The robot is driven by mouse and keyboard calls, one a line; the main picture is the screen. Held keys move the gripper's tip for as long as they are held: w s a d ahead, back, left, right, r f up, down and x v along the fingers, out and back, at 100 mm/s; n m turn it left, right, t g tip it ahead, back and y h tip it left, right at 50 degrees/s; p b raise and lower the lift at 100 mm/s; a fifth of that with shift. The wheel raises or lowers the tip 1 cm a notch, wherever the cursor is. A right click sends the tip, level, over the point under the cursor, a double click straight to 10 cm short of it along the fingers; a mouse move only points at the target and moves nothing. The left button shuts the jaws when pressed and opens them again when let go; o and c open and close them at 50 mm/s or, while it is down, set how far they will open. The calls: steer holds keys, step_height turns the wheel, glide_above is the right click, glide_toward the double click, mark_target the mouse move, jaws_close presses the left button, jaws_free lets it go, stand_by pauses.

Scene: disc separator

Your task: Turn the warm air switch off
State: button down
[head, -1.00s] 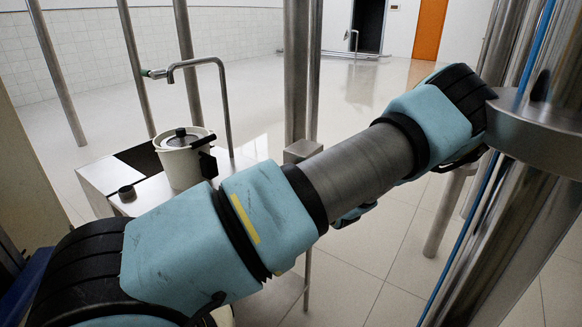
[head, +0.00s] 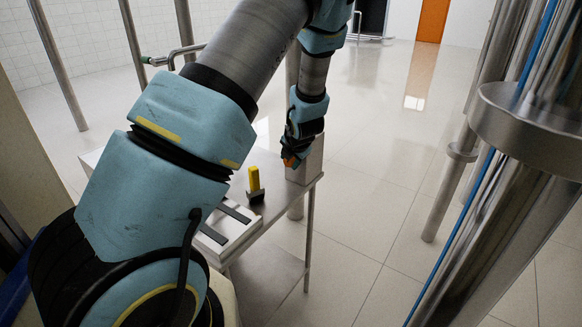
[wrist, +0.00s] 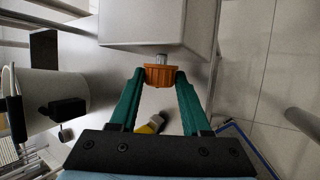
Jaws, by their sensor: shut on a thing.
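The warm air switch appears to be the orange knob (wrist: 160,75) on the side of a grey metal box (wrist: 140,22) in the wrist view. My gripper (wrist: 160,78) has its two green fingers closed on the knob from either side. In the head view my gripper (head: 291,160) is at the grey box (head: 306,158) on the steel table, and only a bit of orange shows there. The knob's markings and its setting cannot be read.
A yellow-handled tool (head: 254,182) stands on the steel table (head: 268,222) close to my gripper. A white pot (wrist: 52,98) is at the left in the wrist view. A thick steel column (head: 520,215) with a flange stands at the right. Open floor lies beyond the table.

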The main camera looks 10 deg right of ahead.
steer(key=shift+w+a+n+g+h+b, duration=0.15)
steer(key=shift+n+g+h+b, duration=0.25)
steer(key=shift+g+h+b, duration=0.85)
steer(key=shift+r, duration=0.1)
steer(key=shift+c, duration=1.9)
jaws_free()
steer(key=p+v, duration=0.2)
steer(key=v, duration=0.8)
steer(key=shift+r, duration=0.45)
